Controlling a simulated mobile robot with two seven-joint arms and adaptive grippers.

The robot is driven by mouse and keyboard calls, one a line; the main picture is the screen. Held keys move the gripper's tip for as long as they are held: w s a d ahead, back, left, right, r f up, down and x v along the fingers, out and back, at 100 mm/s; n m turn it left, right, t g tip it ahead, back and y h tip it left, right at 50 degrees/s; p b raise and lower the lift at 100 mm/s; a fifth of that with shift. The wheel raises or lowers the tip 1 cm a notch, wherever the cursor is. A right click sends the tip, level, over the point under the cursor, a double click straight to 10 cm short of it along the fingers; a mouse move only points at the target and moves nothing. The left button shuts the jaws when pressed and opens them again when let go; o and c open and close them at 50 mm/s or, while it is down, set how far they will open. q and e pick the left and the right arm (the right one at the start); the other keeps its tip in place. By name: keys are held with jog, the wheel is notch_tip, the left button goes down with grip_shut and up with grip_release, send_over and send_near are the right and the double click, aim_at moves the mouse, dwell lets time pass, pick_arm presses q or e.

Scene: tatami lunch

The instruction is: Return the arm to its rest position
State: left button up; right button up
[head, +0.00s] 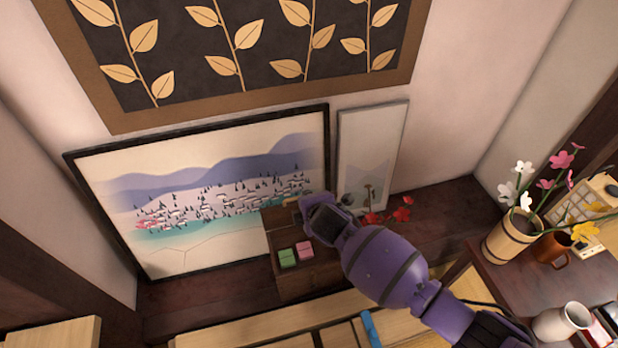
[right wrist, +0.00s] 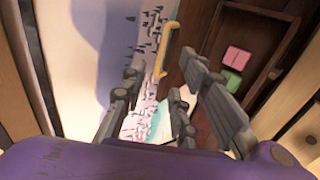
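My right arm is purple and reaches in from the lower right in the head view. Its gripper (head: 322,218) is over the back of a small brown wooden chest (head: 305,282), and its fingers are mostly hidden there. In the right wrist view the two grey fingers of the gripper (right wrist: 162,74) stand apart with nothing held between them. A yellow curved bar (right wrist: 168,40) shows beyond the fingertips; I cannot tell whether it touches anything. My left gripper is not in view.
A green block (head: 287,258) and a pink block (head: 305,251) lie on the chest. A framed landscape picture (head: 200,235) and a narrow panel (head: 365,150) lean on the wall behind. At right, a table (head: 490,285) bears a flower vase (head: 512,245), a brown mug (head: 553,248) and a white jug (head: 560,322).

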jog(key=a+r+m+y, duration=0.2)
jog(key=a+r+m, duration=0.1)
jog(key=r, duration=0.2)
jog(key=s+d+r+m+t+p, duration=0.1)
jog(key=s+d+m+t+p, duration=0.15)
jog(key=s+m, duration=0.5)
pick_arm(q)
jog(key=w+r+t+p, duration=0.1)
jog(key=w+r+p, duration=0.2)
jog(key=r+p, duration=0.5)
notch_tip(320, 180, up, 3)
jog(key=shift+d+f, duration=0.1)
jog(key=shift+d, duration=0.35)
pick_arm(e)
jog(key=s+d+m+g+h, duration=0.1)
jog(key=s+d+m, duration=0.2)
jog(key=s+d, duration=0.4)
jog(key=s+d+f+m+g+h, duration=0.1)
jog(key=s+d+m, duration=0.3)
jog(key=s, duration=1.3)
jog(key=s+d+f+m+g+h, duration=0.1)
jog(key=s+d+m+h, duration=0.1)
jog(key=s+d, duration=0.9)
jog(key=shift+s+d+f+m+h, duration=0.15)
jog(key=shift+s+d+m+h, duration=0.2)
jog(key=shift+m, duration=0.5)
